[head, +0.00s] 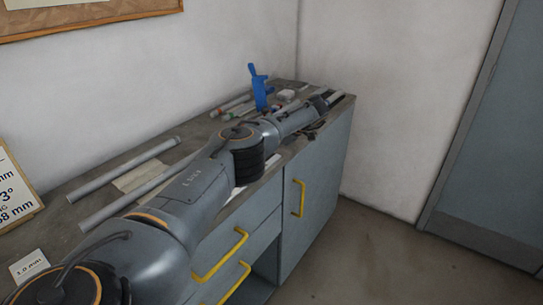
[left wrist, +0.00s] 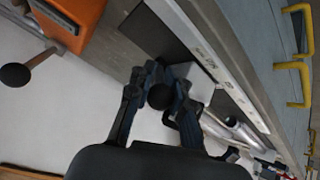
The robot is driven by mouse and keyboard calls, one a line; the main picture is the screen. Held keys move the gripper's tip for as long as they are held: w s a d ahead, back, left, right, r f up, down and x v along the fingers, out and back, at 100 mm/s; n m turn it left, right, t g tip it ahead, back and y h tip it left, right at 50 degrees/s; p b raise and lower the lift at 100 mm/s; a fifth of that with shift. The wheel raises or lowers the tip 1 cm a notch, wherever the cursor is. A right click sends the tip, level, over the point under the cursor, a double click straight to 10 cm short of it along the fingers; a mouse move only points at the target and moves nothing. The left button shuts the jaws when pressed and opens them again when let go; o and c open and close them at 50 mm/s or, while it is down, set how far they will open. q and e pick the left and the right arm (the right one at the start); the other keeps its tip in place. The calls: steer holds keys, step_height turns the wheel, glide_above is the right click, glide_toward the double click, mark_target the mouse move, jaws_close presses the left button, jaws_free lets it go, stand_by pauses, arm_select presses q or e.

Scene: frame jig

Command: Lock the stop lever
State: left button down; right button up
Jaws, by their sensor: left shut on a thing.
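My left arm reaches across the bench in the head view, and my left gripper (head: 322,104) is small and partly hidden at its far end. In the left wrist view the left gripper (left wrist: 160,82) has its two fingers closed around a dark round knob (left wrist: 160,97). I cannot tell for certain whether this knob belongs to the stop lever. Another black ball on a thin rod (left wrist: 16,76) shows at the left of the wrist view, apart from the fingers, near an orange block (left wrist: 78,15). My right gripper is not in view.
The bench (head: 88,192) stands against a white wall, with grey tubes (head: 125,170) lying on it. A blue upright tool (head: 260,88) stands near the far end. Yellow handles (head: 299,198) stick out from the cabinet front. The floor to the right is clear.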

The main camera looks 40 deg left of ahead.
arm_select(q)
steer(key=shift+d+f+y, duration=0.2)
steer(key=shift+d+y, duration=0.05)
steer(key=shift+y, duration=0.15)
steer(key=shift+f, duration=0.1)
steer(key=shift+d+f+y+b, duration=0.15)
steer(key=shift+f+y+b, duration=0.25)
steer(key=shift+y+b, duration=0.45)
steer(key=shift+f+g+y, duration=0.15)
steer(key=shift+g+y, duration=0.15)
steer(key=shift+y, duration=0.15)
steer(key=shift+d+f+y+b, duration=0.2)
steer(key=shift+y+b, duration=0.4)
steer(key=shift+b, duration=0.4)
steer(key=shift+f+y+b, duration=0.1)
steer(key=shift+y+b, duration=0.7)
steer(key=shift+b, duration=0.15)
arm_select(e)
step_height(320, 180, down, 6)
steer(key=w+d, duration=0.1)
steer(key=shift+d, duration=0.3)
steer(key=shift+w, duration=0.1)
